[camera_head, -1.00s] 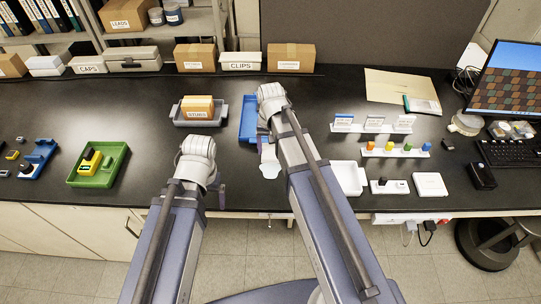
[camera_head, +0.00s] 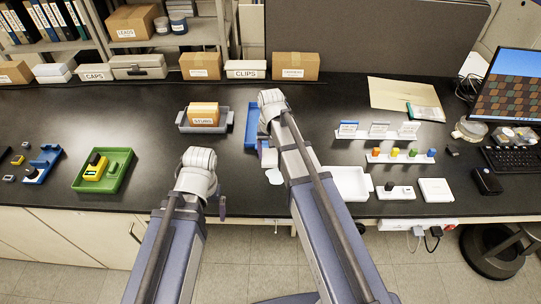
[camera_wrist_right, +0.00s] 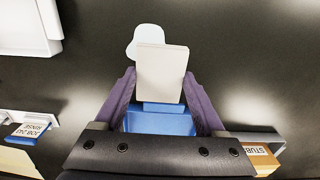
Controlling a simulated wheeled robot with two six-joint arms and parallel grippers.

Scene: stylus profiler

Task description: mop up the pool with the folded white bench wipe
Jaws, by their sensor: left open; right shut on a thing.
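The folded white bench wipe (camera_wrist_right: 162,75) is a pale rectangular pad between the fingers of my right gripper (camera_wrist_right: 160,84), which is shut on it. In the head view the wipe (camera_head: 268,158) shows just below the right wrist, partly hidden by my arm. The pool (camera_wrist_right: 144,42) is a pale, rounded patch on the dark bench. The wipe overlaps part of it in the wrist view; I cannot tell whether they touch. In the head view the pool (camera_head: 274,176) lies near the front edge. My left gripper (camera_head: 195,205) is open and empty, near the bench's front edge.
A blue tray (camera_head: 251,128) lies beside and beneath the right gripper. A grey tray with a box (camera_head: 204,114) stands left of it. A white tray (camera_head: 350,184) is to the right. A green tray (camera_head: 103,170) is far left, with clear bench between.

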